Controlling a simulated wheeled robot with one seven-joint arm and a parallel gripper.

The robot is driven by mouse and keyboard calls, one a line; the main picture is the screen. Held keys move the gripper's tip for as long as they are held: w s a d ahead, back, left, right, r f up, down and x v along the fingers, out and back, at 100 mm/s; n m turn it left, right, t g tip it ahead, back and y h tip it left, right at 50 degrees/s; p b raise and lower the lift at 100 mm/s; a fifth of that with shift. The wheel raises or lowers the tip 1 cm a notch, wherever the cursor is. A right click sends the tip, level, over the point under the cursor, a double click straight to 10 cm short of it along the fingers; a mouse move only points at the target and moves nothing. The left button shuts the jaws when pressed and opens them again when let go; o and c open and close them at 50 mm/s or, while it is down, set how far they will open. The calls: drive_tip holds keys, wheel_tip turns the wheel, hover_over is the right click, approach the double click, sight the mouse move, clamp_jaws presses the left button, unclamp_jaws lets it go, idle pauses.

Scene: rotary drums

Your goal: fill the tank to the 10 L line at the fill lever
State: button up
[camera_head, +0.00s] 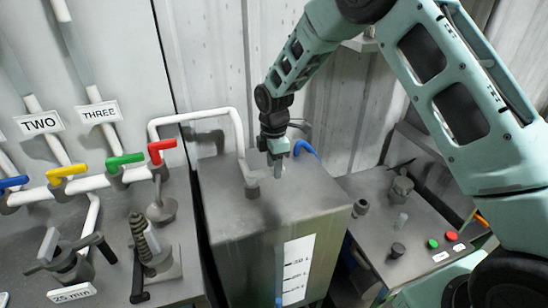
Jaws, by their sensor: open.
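The tank (237,206) is a grey metal box in the middle. A white pipe (238,130) bends down to a grey fitting on the tank top. A blue curved handle (306,148) shows at the tank's back right, partly behind my gripper. No label shows which handle is the fill lever. My gripper (277,170) points down above the tank top, open, left of the blue handle. Whether it touches anything is unclear.
A spring device (145,238) stands on the left bench. Right, a panel (375,200) holds knobs and green and red buttons.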

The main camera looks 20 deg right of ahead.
wheel_tip(320, 180, up, 17)
drive_tip(key=b, duration=0.3)
drive_tip(key=shift+r+b, duration=0.2)
drive_tip(key=shift+b, duration=0.2)
drive_tip(key=s+a+m, duration=0.2)
drive_tip(key=s+a, duration=0.2)
drive_tip(key=s, duration=0.4)
drive_tip(key=s+a+m, duration=0.2)
drive_tip(key=s+a, duration=0.3)
drive_tip(key=s, duration=0.3)
drive_tip(key=s+d+f+m, duration=0.1)
drive_tip(key=s+f+m, duration=0.2)
drive_tip(key=s, duration=0.7)
drive_tip(key=s+d+f+m, duration=0.1)
drive_tip(key=s+f+m, duration=0.2)
drive_tip(key=s, duration=0.7)
drive_tip(key=shift+s+y, duration=0.15)
drive_tip(key=shift+y, duration=0.15)
